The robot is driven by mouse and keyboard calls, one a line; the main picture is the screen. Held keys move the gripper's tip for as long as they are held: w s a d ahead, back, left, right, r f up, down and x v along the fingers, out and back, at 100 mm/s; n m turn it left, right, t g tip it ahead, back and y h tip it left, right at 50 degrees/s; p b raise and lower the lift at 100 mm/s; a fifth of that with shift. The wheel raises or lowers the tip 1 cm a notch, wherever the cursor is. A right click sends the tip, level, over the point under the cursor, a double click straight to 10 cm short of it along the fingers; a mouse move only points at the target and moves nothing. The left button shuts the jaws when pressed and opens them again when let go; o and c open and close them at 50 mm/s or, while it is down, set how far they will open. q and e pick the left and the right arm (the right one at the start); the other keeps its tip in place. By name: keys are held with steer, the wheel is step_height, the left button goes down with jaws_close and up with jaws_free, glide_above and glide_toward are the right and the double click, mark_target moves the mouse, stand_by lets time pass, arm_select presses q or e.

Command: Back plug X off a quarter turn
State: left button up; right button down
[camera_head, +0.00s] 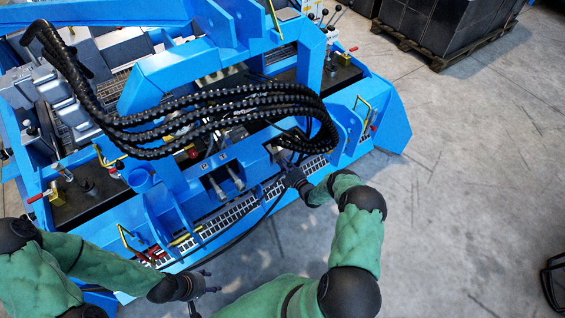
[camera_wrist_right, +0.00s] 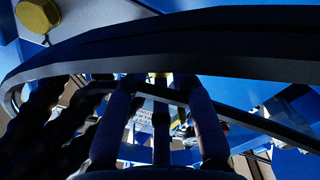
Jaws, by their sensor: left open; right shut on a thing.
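My right gripper (camera_head: 284,158) reaches the blue machine's front panel, beneath the bundle of black hoses. A yellowish bit shows at the fingertips. Plugs with grey bodies (camera_head: 226,184) sit in the panel left of the right gripper; their labels are too small to read. My left gripper (camera_head: 207,282) is open and empty, low in front of the machine, apart from the plugs.
Ribbed black hoses (camera_head: 215,115) arch across the blue frame. A thin black cable (camera_wrist_right: 240,115) crosses close to the right fingers. A pallet with black crates (camera_head: 437,30) is at the back right. Open concrete floor (camera_head: 460,190) lies right.

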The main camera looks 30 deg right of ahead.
stand_by(0.4)
steer(key=c, duration=1.1)
jaws_free()
steer(key=shift+f, duration=0.1)
steer(key=shift+o, duration=0.2)
steer(key=shift+s, duration=0.1)
steer(key=s+d, duration=0.1)
steer(key=s, duration=1)
steer(key=shift+s, duration=0.4)
steer(key=shift+w, duration=0.1)
